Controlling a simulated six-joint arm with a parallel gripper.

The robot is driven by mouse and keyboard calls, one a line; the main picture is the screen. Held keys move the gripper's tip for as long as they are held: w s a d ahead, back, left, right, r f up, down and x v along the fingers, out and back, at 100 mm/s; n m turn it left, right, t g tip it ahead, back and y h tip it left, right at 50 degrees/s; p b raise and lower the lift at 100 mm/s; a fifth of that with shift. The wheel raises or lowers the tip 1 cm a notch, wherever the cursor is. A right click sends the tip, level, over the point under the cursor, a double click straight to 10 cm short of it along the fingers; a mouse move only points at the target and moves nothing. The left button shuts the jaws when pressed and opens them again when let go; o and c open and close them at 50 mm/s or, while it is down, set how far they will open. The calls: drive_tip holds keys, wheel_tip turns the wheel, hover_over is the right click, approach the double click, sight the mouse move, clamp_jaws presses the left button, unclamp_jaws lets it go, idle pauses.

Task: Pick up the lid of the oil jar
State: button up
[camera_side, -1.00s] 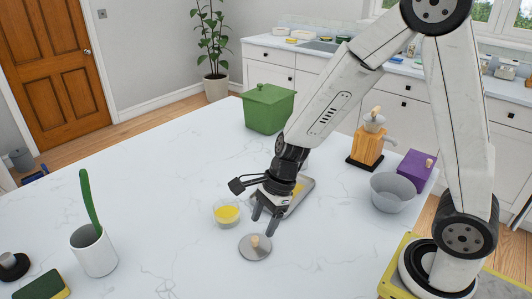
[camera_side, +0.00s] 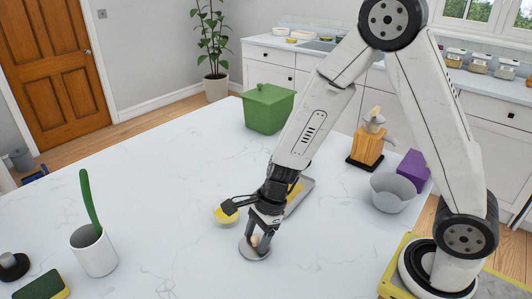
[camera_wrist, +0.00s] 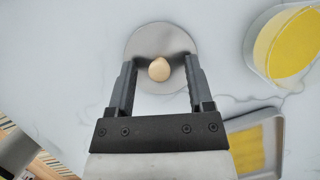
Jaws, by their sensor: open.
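The lid (camera_side: 254,250) is a flat grey disc with a round pale wooden knob, lying on the white counter. In the wrist view the lid (camera_wrist: 148,44) lies below my gripper, and its knob (camera_wrist: 159,69) sits between the two fingers. My gripper (camera_wrist: 160,72) is open, with one finger on each side of the knob. From the side, my gripper (camera_side: 262,238) is down at the lid and partly hides it. A glass bowl of yellow oil (camera_side: 226,215) stands just behind the lid and shows at upper right in the wrist view (camera_wrist: 289,45).
A metal tray (camera_side: 303,192) with yellow content lies behind my gripper.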

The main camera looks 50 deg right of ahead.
sight(257, 237)
idle(0.4)
clamp_jaws()
drive_tip(key=shift+r, duration=0.15)
wheel_tip(257, 237, up, 10)
idle(0.8)
drive_tip(key=shift+w, duration=0.1)
idle(0.5)
drive_tip(key=w+d, duration=0.2)
drive_tip(key=w, duration=0.9)
drive_tip(key=shift+w+d+r+n, duration=0.15)
drive_tip(key=shift+w+r+n, duration=0.1)
drive_tip(key=shift+r+n, duration=0.15)
